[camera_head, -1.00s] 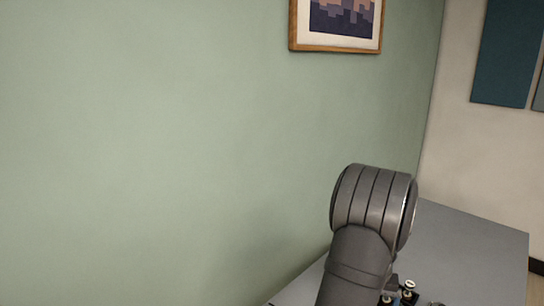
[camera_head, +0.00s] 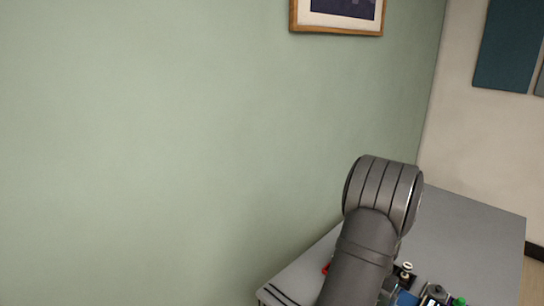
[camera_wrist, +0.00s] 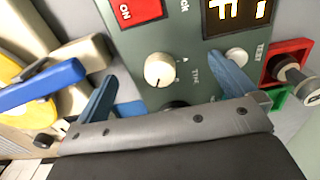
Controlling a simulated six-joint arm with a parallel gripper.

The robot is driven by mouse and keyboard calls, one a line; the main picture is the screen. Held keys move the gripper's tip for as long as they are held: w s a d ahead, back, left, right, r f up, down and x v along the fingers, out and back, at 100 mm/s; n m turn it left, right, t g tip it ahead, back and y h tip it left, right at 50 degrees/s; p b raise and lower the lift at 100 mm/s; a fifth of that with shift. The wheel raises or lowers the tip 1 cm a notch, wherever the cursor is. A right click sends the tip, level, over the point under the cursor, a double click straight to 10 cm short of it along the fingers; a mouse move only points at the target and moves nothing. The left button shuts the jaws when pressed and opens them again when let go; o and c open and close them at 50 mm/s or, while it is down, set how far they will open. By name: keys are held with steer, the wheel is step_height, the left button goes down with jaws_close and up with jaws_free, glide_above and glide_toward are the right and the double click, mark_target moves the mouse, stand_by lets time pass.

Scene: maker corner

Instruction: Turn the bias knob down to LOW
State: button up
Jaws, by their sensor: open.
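In the wrist view a dark green panel holds a cream round knob (camera_wrist: 158,70) with a pointer mark. A second, dark knob (camera_wrist: 173,105) is mostly hidden behind my gripper's body. My gripper (camera_wrist: 163,64) is open and empty, its two blue-grey fingers on either side of the cream knob, with space between. I cannot tell its height above the panel. In the head view my arm hides the gripper.
The panel also carries a red ON switch (camera_wrist: 137,10), a lit display (camera_wrist: 237,14) and a pale TEST button (camera_wrist: 237,56). A red block (camera_wrist: 288,58) is at right, a blue-handled tool (camera_wrist: 42,86) at left. The grey table (camera_head: 470,235) is clear at its far right.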

steer(key=shift+m, duration=0.3)
